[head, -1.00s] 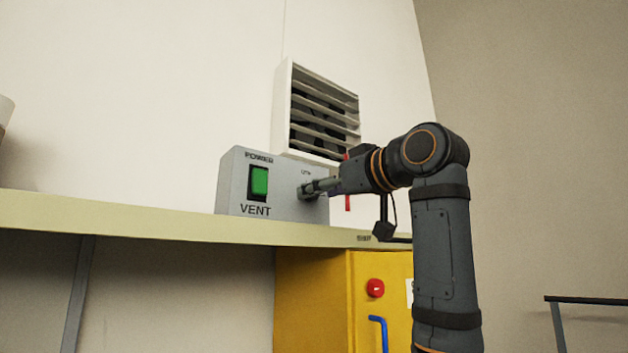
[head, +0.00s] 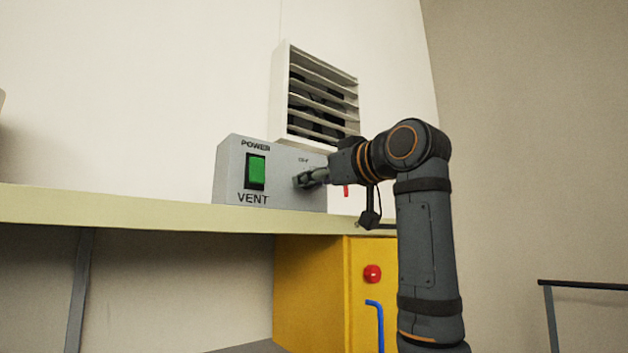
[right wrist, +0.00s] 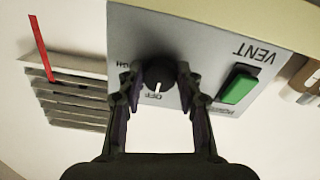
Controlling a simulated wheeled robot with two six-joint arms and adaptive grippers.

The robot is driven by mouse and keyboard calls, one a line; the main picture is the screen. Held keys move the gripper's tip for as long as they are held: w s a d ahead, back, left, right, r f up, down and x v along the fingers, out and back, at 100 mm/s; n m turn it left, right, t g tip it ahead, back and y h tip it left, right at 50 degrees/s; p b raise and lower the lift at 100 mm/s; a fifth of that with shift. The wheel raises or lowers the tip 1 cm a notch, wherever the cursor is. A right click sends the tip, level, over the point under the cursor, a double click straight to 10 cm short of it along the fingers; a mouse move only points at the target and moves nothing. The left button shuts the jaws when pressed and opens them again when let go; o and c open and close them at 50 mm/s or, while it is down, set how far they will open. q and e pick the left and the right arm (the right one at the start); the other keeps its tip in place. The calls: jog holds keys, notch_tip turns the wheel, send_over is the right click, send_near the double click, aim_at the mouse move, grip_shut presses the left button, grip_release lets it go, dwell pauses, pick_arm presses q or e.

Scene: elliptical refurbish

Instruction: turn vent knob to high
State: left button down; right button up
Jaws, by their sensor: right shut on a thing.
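The grey vent control box (head: 229,172) stands on the shelf against the wall, with a green power switch (head: 257,171) above the word VENT. My right gripper (head: 304,179) reaches in from the right to the right part of the box's front and hides the knob in the head view. In the right wrist view, which shows the box upside down, the round black knob (right wrist: 158,76) lies between the two fingertips of my right gripper (right wrist: 157,74), shut on it. Its white mark points to the OFF label; a HIGH label is partly hidden by a finger. My left gripper is not in view.
A white louvred vent (head: 318,97) is on the wall behind the box, with a red strip (right wrist: 40,48) hanging by it. The pale shelf (head: 120,211) runs below. A yellow cabinet (head: 310,290) with a red button (head: 372,274) and blue handle is underneath.

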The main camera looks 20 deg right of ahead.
jog(key=shift+a+m+b, duration=0.15)
jog(key=shift+m+b, duration=2.05)
jog(key=shift+m, duration=6.7)
jog(key=o, duration=1.2)
jog(key=shift+s, duration=0.1)
jog(key=shift+c, duration=0.2)
